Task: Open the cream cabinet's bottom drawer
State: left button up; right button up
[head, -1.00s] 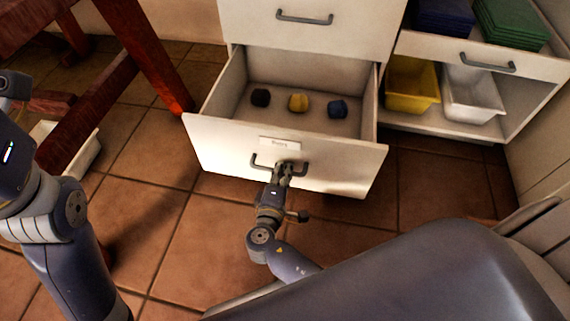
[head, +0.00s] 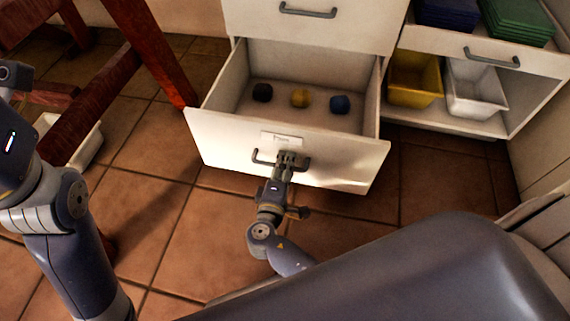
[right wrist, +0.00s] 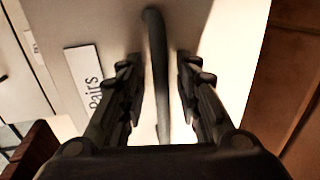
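The cream cabinet's bottom drawer (head: 225,135) stands pulled well out, and its inside shows in the head view. Its front carries a white label and a dark bar handle (head: 262,158). My right gripper (head: 291,157) is at the handle. In the right wrist view the handle bar (right wrist: 157,70) runs between the two fingers of the right gripper (right wrist: 160,88), with a gap on each side. The label (right wrist: 86,80) shows there too, partly hidden by a finger. My left arm is at the left edge of the head view; its gripper is out of frame.
A dark, a yellow and a blue lump (head: 340,104) lie in the drawer. A closed drawer (head: 340,32) is above. At right, a shelf holds a yellow bin (head: 414,80) and a white bin (head: 476,90). A red-brown wooden frame (head: 150,50) stands at left. Tiled floor is clear in front.

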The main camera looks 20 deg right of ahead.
jog(key=v, duration=1.2)
jog(key=shift+w, duration=0.1)
